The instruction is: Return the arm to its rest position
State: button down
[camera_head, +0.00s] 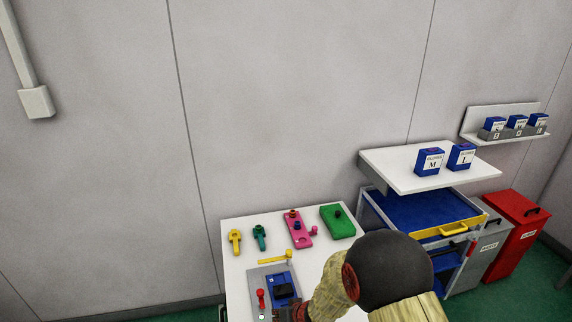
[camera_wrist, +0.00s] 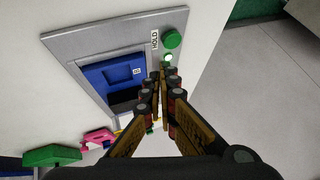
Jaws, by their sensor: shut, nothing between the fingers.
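My gripper (camera_wrist: 163,78) is shut and empty in the wrist view, its fingertips together over the right part of a grey panel. The panel (camera_wrist: 75,50) carries a blue fixture (camera_wrist: 105,72) with a dark recess, a HOLD label and a green button (camera_wrist: 172,39). In the head view my arm reaches in from the bottom over the white table (camera_head: 238,250). My gripper is mostly hidden there behind the arm, at the bottom edge near the grey panel (camera_head: 256,279). Whether the fingertips touch the panel cannot be told.
Yellow (camera_head: 235,241), teal (camera_head: 259,237), pink (camera_head: 298,228) and green (camera_head: 338,222) pieces lie along the table's back. A blue-shelved cart (camera_head: 425,212), a white shelf with blue boxes (camera_head: 400,174), and grey (camera_head: 486,250) and red (camera_head: 515,222) bins stand right.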

jog(key=shift+g+h, duration=0.3)
jog(key=shift+h, duration=0.6)
jog(key=d, duration=0.1)
jog(key=s+d+f, duration=0.2)
jog(key=d, duration=0.1)
jog(key=shift+s+d+f, duration=0.1)
jog(key=shift+s, duration=0.05)
jog(key=d, duration=0.1)
jog(key=d+h, duration=0.1)
jog(key=s+d, duration=0.1)
jog(key=shift+s+r+n, duration=0.1)
jog(key=shift+r+n, duration=0.3)
jog(key=s+d+r+g+h+b, duration=0.1)
jog(key=s+d+r+g+h, duration=0.15)
jog(key=s+d+r, duration=0.5)
jog(key=s+d+r+m+t+b, duration=0.1)
jog(key=s+d+r, duration=0.1)
jog(key=s+r, duration=0.3)
jog(key=s+d+r+m+t+b, duration=0.1)
jog(key=s+r, duration=0.5)
jog(key=r, duration=0.6)
jog(key=s+d+r+m+t+b, duration=0.1)
jog(key=s+d+r+b, duration=0.2)
jog(key=r, duration=0.5)
jog(key=shift+s+d+r, duration=0.15)
jog(key=shift+s+d, duration=0.65)
jog(key=shift+s, duration=0.35)
